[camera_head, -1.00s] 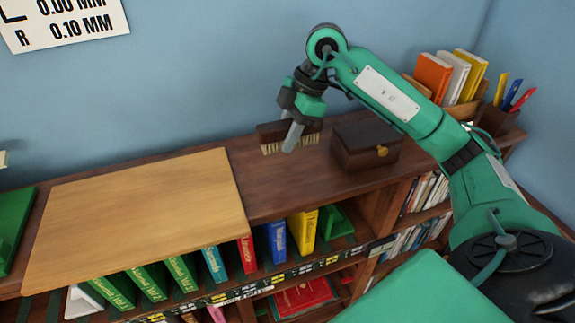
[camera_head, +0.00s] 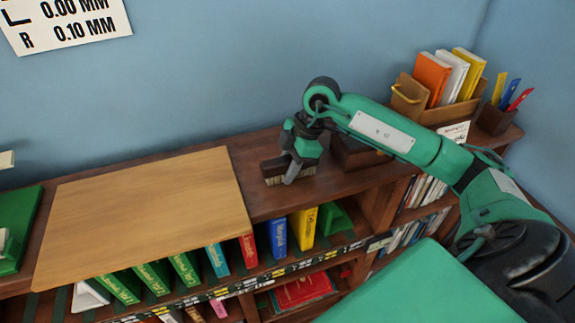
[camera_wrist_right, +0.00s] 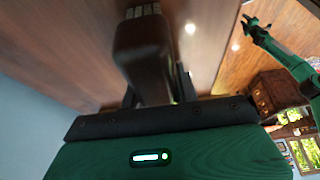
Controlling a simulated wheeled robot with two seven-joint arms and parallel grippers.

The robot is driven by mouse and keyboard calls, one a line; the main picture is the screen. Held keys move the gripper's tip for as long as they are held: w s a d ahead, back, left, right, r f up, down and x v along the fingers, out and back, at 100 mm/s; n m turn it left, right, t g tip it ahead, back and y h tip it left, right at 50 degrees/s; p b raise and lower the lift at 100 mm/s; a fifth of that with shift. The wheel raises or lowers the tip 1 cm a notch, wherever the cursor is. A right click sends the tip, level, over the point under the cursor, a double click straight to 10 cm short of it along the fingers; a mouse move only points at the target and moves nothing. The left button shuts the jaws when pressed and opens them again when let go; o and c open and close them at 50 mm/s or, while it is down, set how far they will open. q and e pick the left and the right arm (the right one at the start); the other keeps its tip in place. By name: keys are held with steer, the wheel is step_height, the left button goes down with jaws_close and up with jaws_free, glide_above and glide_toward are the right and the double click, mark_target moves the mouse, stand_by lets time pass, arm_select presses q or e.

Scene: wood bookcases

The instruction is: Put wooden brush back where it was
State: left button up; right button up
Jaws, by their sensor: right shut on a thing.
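The wooden brush (camera_head: 272,174) is dark brown with pale bristles facing down. My right gripper (camera_head: 290,176) is shut on it, low over the bare dark top of the bookcase (camera_head: 262,208). I cannot tell whether the bristles touch the wood. In the right wrist view the brush's dark body (camera_wrist_right: 143,50) sits between the fingers, with its bristles (camera_wrist_right: 143,11) at the top edge. My left gripper (camera_wrist_right: 252,24) appears small at the upper right of the right wrist view; its jaws are too small to read. It is not in the head view.
A dark wooden box (camera_head: 350,154) stands right of the brush, partly hidden by my right arm. A light board (camera_head: 140,210) lies to the left. A book holder (camera_head: 405,98) and a pen cup (camera_head: 494,120) stand at the far right. Books fill the shelves below.

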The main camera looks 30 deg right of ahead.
steer(key=shift+f, duration=0.1)
steer(key=o, duration=1)
steer(key=shift+c, duration=0.2)
steer(key=shift+d+r, duration=0.1)
steer(key=shift+r, duration=0.25)
steer(key=b+v, duration=0.3)
steer(key=v, duration=0.7)
steer(key=shift+b, duration=0.3)
steer(key=shift+v, duration=0.8)
steer(key=shift+f, duration=0.1)
